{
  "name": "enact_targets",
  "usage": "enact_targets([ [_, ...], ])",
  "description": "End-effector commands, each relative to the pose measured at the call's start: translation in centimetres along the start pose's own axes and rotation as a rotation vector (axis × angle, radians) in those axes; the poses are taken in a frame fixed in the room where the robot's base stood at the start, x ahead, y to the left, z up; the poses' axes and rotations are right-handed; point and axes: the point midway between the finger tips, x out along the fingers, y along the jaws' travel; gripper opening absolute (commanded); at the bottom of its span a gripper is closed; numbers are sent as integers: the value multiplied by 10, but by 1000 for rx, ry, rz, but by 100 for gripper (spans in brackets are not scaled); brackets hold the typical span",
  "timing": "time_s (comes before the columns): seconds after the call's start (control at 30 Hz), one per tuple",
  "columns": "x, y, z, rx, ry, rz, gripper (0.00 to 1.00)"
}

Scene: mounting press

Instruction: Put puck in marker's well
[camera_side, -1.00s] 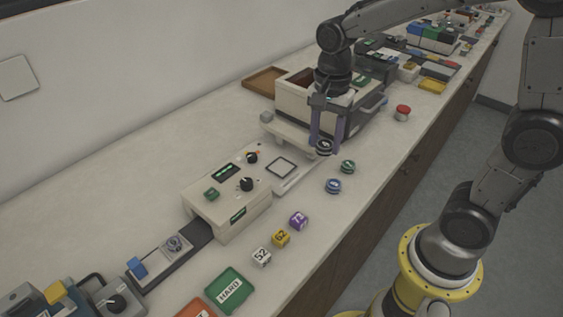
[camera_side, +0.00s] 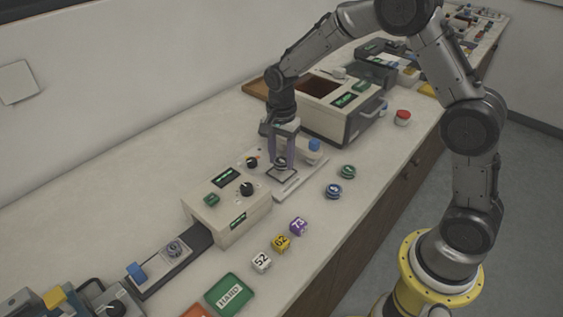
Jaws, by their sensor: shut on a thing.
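My gripper (camera_side: 281,163) points down with its two purple fingers shut on a dark puck (camera_side: 281,161). The puck has a pale mark on top. It is over the dark-framed square (camera_side: 283,175) on the light plate beside the cream control box. I cannot tell whether the puck touches the square. A green puck (camera_side: 348,171) and a blue puck (camera_side: 334,191) lie on the bench to the right. A small round piece (camera_side: 174,248) sits on the dark track at the lower left. I cannot make out which part is the marker's well.
The cream control box (camera_side: 226,208) with knobs stands just left of the plate. A blue-topped post (camera_side: 315,146) rises on the plate's right. A large open-topped cream box (camera_side: 345,115) stands behind.

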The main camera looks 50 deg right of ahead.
Motion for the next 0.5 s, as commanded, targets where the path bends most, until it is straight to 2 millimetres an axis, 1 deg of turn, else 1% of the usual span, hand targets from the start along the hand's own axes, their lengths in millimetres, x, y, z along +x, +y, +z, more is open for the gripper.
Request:
enact_targets([
  [0.03, 8, 1, 0, 0, -1, 5, 0],
  [0.13, 19, 1, 0, 0, -1, 3, 0],
  [0.5, 22, 1, 0, 0, 0, 2, 0],
])
